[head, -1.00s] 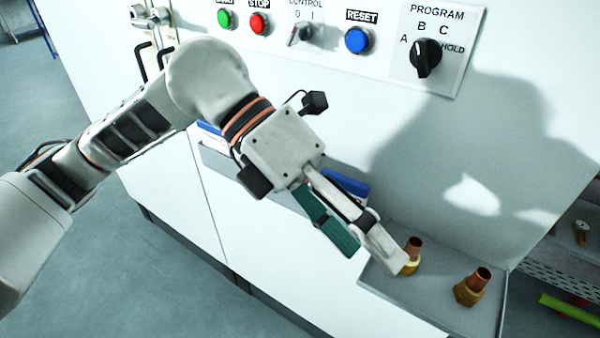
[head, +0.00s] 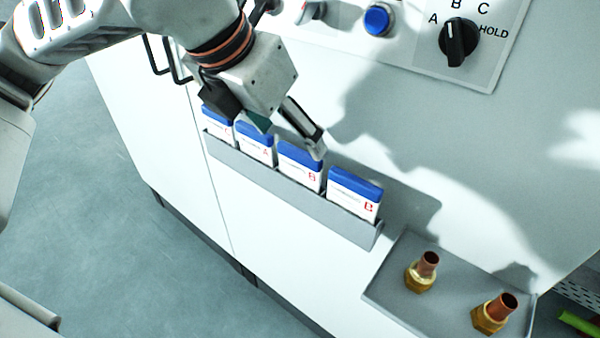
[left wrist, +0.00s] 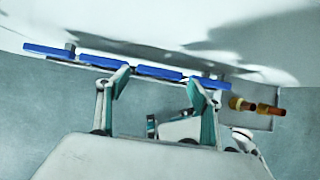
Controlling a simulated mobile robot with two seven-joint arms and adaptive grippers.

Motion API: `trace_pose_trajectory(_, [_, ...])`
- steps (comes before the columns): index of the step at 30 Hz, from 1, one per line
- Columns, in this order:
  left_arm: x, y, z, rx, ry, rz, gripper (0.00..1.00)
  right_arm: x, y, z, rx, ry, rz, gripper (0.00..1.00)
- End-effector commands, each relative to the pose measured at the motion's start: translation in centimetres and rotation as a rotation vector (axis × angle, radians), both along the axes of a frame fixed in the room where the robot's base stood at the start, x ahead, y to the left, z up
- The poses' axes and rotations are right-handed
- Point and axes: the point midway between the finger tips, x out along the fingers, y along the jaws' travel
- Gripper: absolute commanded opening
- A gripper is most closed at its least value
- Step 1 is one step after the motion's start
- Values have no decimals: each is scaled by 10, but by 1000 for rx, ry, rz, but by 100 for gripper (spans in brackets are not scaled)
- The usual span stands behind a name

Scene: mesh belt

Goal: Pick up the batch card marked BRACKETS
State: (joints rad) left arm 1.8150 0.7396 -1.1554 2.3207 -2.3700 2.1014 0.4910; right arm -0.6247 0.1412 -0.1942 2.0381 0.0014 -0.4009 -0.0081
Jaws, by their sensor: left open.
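Several white batch cards with blue tops stand in a row in a grey rack (head: 285,188) on the machine front. They are the leftmost card (head: 217,117), the second card (head: 255,146), the third card (head: 300,168) and the rightmost card (head: 354,193). Each bears a red letter and tiny print; I cannot read BRACKETS on any. My left gripper (head: 289,138) is open and empty, above the second and third cards, one finger near the third card's top. In the left wrist view, its open fingers (left wrist: 162,85) point toward the blue tops.
A grey tray (head: 395,285) right of the rack holds two brass and copper fittings (head: 422,272) (head: 492,315). Above is a control panel with a blue button (head: 379,20) and a black rotary knob (head: 458,43). Open floor lies at the left.

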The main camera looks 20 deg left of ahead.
Motion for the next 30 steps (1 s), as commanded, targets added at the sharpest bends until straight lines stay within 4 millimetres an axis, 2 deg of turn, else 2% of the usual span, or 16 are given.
trace_pose_trajectory(6, [10,-5,-31,0,6,-1,65,-3,0,-6,-4,8,2,40])
trace_pose_trajectory(9, [16,-7,-40,0,4,-1,65,-3,-1,-7,-6,8,2,40])
trace_pose_trajectory(18, [19,-8,-43,0,0,-1,65,2,-1,-2,-7,-3,1,40])
trace_pose_trajectory(19, [19,-8,-43,0,0,-1,63,2,-1,-2,-7,-3,1,40])
trace_pose_trajectory(22, [18,-8,-43,0,0,-1,37,3,-1,-2,-7,-4,1,40])
trace_pose_trajectory(30, [19,-8,-43,-1,0,-2,36,3,-2,-2,-6,-5,1,40])
